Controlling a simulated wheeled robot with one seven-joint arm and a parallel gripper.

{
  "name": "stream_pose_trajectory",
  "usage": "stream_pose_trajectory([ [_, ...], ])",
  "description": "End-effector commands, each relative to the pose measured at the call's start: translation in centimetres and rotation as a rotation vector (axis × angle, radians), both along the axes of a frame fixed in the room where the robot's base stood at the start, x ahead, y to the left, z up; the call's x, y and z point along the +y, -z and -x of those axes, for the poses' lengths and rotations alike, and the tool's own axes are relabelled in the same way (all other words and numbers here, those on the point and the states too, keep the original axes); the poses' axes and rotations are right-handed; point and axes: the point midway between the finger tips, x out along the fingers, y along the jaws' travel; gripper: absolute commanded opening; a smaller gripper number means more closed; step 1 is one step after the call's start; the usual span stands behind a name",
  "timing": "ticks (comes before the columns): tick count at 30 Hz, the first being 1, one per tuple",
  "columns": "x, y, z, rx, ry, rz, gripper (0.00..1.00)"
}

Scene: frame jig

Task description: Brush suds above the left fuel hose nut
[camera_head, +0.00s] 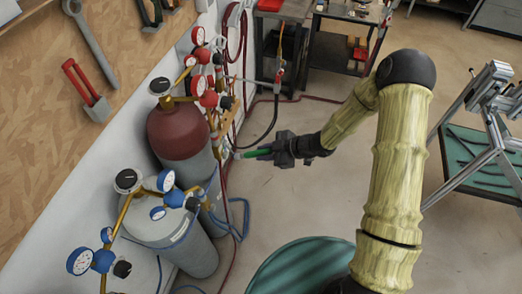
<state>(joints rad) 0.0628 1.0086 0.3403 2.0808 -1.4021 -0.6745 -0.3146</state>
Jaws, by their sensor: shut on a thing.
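My gripper (275,150) is shut on the green handle of a brush (257,152), whose pale tip points left. The brush is held level, just right of the maroon-topped cylinder (178,135) and its fittings in this view. Red regulators (206,90) with white-faced gauges and brass parts sit above and behind this cylinder. Red hoses hang close to the brush tip. The left fuel hose nut is too small to single out among the fittings. I cannot tell whether the brush tip touches anything, and no suds can be made out.
A grey cylinder (175,233) with blue regulators (170,190) stands in front, with blue hose (238,222) on the floor. A dark cart (282,50) is behind. A teal round top (300,268) is at the bottom. A metal frame stand (490,110) is right. The middle floor is clear.

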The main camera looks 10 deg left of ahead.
Motion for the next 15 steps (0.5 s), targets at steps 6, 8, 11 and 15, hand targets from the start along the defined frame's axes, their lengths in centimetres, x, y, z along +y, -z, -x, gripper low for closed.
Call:
stream_pose_trajectory([
  [6, -0.1, 0.0, 0.0, 0.000, 0.000, 0.000, 0.00],
  [8, -0.4, 0.0, 0.0, 0.000, 0.000, 0.000, 0.00],
  [11, -1.1, 0.0, 0.1, 0.001, 0.001, 0.001, 0.00],
  [15, -2.2, -0.1, 0.2, 0.001, 0.001, 0.000, 0.00],
])
